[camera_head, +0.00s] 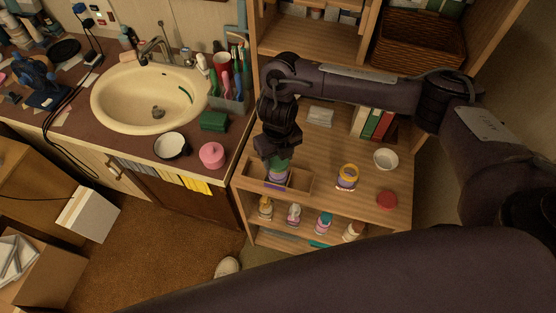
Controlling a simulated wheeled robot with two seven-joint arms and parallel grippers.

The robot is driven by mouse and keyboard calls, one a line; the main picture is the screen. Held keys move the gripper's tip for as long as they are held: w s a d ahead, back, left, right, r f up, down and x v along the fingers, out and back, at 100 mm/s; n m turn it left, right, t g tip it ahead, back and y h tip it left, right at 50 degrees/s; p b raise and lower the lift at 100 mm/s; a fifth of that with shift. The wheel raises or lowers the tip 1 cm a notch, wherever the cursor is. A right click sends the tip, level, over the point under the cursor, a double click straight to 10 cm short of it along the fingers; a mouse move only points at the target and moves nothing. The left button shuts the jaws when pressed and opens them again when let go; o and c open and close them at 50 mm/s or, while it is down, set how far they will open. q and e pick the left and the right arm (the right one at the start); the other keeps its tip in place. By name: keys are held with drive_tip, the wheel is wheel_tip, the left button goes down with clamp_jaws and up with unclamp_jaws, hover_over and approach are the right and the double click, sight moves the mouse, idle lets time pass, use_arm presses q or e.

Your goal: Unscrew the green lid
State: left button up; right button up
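A jar with a green lid (279,167) stands in a small wooden tray (298,187) on the wooden shelf unit. Its lower part shows a purple label, partly hidden by the tray's front. My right gripper (279,154) points down from above, right at the green lid, and covers part of its top. I cannot tell whether its fingers are closed on the lid or only around it. My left gripper is not in view.
On the same shelf stand a yellow-ringed jar (347,177), a white bowl (385,159) and a red lid (387,200). Several small bottles line the shelf below. A sink counter (120,140) at left holds a pink pot (212,155) and a dark-rimmed bowl (172,146).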

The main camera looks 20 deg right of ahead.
drive_tip(key=shift+f+n+b, duration=0.1)
drive_tip(key=shift+n+b, duration=0.55)
drive_tip(key=shift+n, duration=0.25)
drive_tip(key=n+b, duration=0.1)
drive_tip(key=n, duration=0.2)
drive_tip(key=shift+r+n, duration=0.2)
drive_tip(key=shift+n, duration=0.4)
drive_tip(key=shift+f+n+b, duration=0.1)
drive_tip(key=shift+n+b, duration=0.45)
drive_tip(key=shift+n, duration=0.15)
drive_tip(key=n+b, duration=0.1)
drive_tip(key=n, duration=0.2)
drive_tip(key=shift+r+n, duration=0.2)
drive_tip(key=shift+n, duration=0.6)
drive_tip(key=shift+b, duration=0.3)
